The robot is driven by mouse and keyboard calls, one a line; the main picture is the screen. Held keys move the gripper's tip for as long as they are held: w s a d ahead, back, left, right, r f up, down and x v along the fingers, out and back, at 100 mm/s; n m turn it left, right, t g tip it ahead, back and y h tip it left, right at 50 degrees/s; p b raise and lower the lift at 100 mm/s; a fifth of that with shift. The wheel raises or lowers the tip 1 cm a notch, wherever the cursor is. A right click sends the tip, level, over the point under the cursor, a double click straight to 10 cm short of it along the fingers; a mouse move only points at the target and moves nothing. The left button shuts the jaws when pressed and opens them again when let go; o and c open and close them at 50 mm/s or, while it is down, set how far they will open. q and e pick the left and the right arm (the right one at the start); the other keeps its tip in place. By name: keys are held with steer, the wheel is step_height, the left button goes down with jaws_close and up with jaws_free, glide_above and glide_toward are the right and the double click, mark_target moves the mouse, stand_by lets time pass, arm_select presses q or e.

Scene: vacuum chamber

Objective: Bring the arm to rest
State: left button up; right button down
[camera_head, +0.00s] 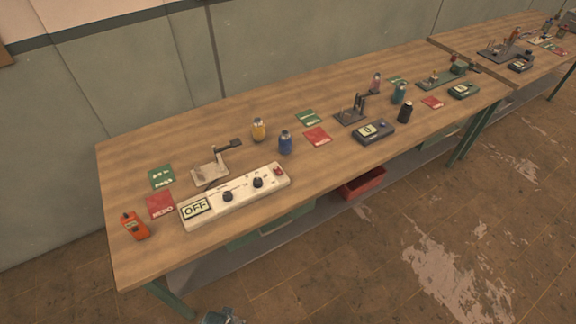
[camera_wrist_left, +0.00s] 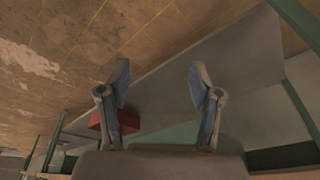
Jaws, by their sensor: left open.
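My left gripper (camera_wrist_left: 158,100) shows in the left wrist view with its two fingers spread wide apart and nothing between them. Beyond the fingers are the tiled floor and the grey lower shelf (camera_wrist_left: 230,65) under the bench. In the head view a small dark part (camera_head: 222,316) shows at the bottom edge, probably a piece of my own arm; no gripper fingers can be made out there. My right gripper is in neither view.
A long wooden workbench (camera_head: 330,110) runs along the wall. On it are a white control box (camera_head: 236,194) reading OFF, an orange device (camera_head: 135,226), bottles, cards and meters. A red bin (camera_head: 362,184) sits below. The floor (camera_head: 400,280) in front is clear.

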arm_select(q)
steer(key=s+f+g, duration=0.1)
steer(key=s+f, duration=0.2)
steer(key=f, duration=0.6)
steer(key=s+f, duration=0.3)
steer(key=f, duration=0.6)
steer(key=s+a+f, duration=0.3)
steer(key=s+f, duration=0.8)
steer(key=s, duration=0.4)
steer(key=shift+a+g, duration=0.2)
steer(key=shift+g, duration=0.2)
